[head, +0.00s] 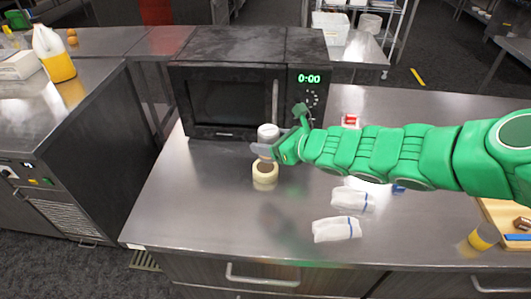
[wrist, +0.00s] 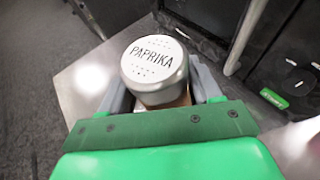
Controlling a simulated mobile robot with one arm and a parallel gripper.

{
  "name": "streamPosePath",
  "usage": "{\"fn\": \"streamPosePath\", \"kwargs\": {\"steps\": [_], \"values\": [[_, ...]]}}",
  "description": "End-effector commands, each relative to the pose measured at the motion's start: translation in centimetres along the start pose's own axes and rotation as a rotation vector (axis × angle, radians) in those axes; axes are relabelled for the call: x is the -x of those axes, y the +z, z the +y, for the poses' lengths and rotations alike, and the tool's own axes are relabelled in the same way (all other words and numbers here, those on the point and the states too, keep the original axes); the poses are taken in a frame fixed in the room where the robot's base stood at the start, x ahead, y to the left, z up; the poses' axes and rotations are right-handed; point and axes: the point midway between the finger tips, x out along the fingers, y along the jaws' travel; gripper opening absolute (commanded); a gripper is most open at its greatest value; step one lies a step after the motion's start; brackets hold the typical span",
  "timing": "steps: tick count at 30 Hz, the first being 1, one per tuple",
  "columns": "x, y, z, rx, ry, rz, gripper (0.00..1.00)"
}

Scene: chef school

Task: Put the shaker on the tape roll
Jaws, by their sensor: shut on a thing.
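The shaker (head: 268,133) has a silvery lid and is held upright in my gripper (head: 268,149). In the wrist view its round lid reads PAPRIKA (wrist: 152,62), and the grey fingers sit on both sides of it. The tape roll (head: 265,176) is a cream ring lying on the steel counter, directly below the shaker in the head view. I cannot tell whether the shaker touches the roll or hangs just above it. The tape roll cannot be made out in the wrist view.
A dark microwave (head: 245,85) stands behind the gripper. Two white folded cloths (head: 337,229) lie on the counter (head: 200,215) at the front right. A small red and white item (head: 350,121) lies behind my arm. The counter left of the roll is clear.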

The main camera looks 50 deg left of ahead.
Motion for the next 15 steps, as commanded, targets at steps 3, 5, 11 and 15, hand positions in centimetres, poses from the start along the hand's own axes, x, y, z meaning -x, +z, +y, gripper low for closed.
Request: {"fn": "streamPosePath", "kwargs": {"steps": [3, 5, 11, 15], "values": [[-1.3, -1.1, -0.6, -0.005, 0.001, 0.003, 0.26], [-1.9, -1.5, -0.9, -0.003, 0.002, 0.003, 0.26], [-3.7, -2.8, -1.9, -0.003, 0.002, 0.003, 0.26], [-4.4, -3.2, -2.5, -0.003, 0.000, 0.000, 0.26]]}}
